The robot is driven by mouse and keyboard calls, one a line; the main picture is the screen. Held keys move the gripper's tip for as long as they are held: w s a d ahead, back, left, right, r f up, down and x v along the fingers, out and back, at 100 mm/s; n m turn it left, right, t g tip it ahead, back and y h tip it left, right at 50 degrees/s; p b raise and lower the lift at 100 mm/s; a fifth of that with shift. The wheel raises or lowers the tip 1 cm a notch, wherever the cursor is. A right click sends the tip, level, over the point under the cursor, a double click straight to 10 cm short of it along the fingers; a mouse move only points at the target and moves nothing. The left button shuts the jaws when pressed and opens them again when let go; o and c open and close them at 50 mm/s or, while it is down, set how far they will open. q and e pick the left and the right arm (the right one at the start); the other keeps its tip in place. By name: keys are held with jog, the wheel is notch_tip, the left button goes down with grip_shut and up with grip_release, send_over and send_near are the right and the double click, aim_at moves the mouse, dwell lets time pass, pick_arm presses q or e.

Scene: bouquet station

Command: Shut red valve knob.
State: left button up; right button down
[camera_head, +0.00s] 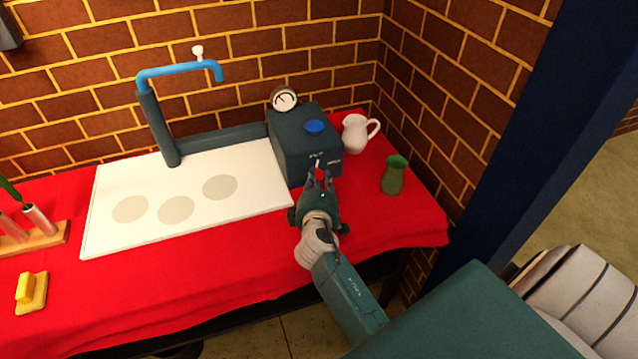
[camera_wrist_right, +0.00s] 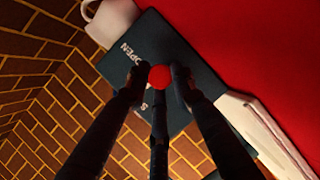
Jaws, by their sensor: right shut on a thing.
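The red valve knob (camera_wrist_right: 159,76) shows as a round red face in the right wrist view, on the front of a dark grey box (camera_head: 292,150). My right gripper (camera_head: 320,178) is at the front of this box, with its fingers closed around the knob. In the wrist view its dark fingers stand on both sides of the knob and one below. The lettering OPEN is readable beside the knob; a second word is mostly hidden by a finger. In the head view the gripper covers most of the knob. My left gripper is out of view.
The box carries a blue button (camera_head: 315,126) and a round gauge (camera_head: 285,99). A white pitcher (camera_head: 355,134) and a green vase (camera_head: 394,176) stand to its right. A white board (camera_head: 150,180) with grey circles lies left, under a blue pipe (camera_head: 180,70). Brick walls close the back.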

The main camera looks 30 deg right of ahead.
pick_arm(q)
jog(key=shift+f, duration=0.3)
pick_arm(e)
jog(key=shift+s+f, duration=0.15)
jog(key=shift+f, duration=0.3)
jog(key=c, duration=1.8)
grip_release()
jog(key=shift+o, duration=0.2)
jog(key=shift+d+r, duration=0.1)
jog(key=shift+r, duration=0.2)
jog(key=v, duration=0.7)
jog(key=shift+s+a, duration=0.15)
jog(key=shift+a, duration=0.1)
